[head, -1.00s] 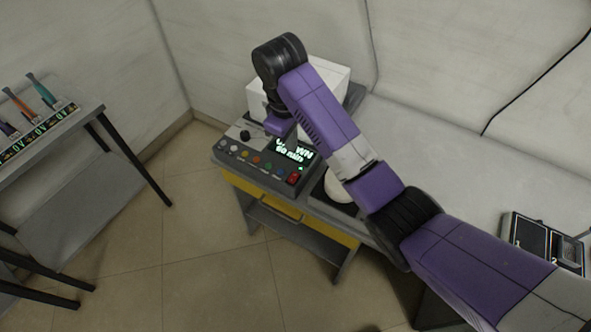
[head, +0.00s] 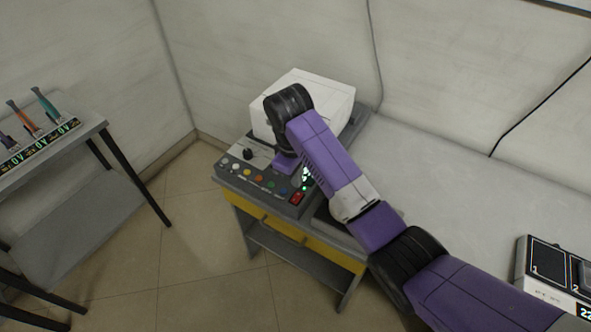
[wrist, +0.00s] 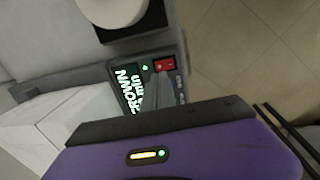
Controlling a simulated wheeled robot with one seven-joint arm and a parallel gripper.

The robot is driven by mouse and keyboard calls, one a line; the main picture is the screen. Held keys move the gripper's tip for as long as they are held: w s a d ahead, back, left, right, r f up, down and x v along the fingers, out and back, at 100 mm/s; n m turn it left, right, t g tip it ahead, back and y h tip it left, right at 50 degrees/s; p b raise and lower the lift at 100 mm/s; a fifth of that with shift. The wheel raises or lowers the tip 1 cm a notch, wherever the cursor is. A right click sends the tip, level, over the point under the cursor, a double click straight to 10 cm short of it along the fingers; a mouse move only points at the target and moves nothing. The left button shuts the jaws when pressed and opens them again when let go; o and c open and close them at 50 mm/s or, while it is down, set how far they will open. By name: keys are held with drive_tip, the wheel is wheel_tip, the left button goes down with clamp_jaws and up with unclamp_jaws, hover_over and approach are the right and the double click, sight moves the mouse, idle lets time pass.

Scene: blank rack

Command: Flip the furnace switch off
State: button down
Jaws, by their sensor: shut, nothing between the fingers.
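The furnace is a white box (head: 330,97) behind a dark control panel with a row of coloured buttons, a black knob (head: 248,154) and a lit display. The red switch (head: 297,197) is at the panel's right front corner; it also shows in the wrist view (wrist: 165,66). My gripper (wrist: 160,79) is shut and empty, its grey fingers over the panel between the display (wrist: 127,85) and the buttons, tips just short of the red switch. I cannot tell whether they touch the panel. In the head view my arm hides the fingers and most of the display.
A white round piece (wrist: 115,8) on a dark base sits beside the panel. The bench (head: 430,170) is bare to the right, up to a numbered device (head: 550,270). A side table (head: 95,125) with several coloured tools stands at the left, with open floor between.

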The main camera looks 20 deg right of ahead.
sight(299, 195)
drive_tip(key=shift+w+d+f+p, duration=0.15)
drive_tip(key=shift+f+p, duration=0.1)
drive_tip(key=shift+f, duration=1.25)
drive_tip(key=shift+w+d+f+p, duration=0.1)
drive_tip(key=shift+d+f+p, duration=0.1)
drive_tip(key=shift+f, duration=1.25)
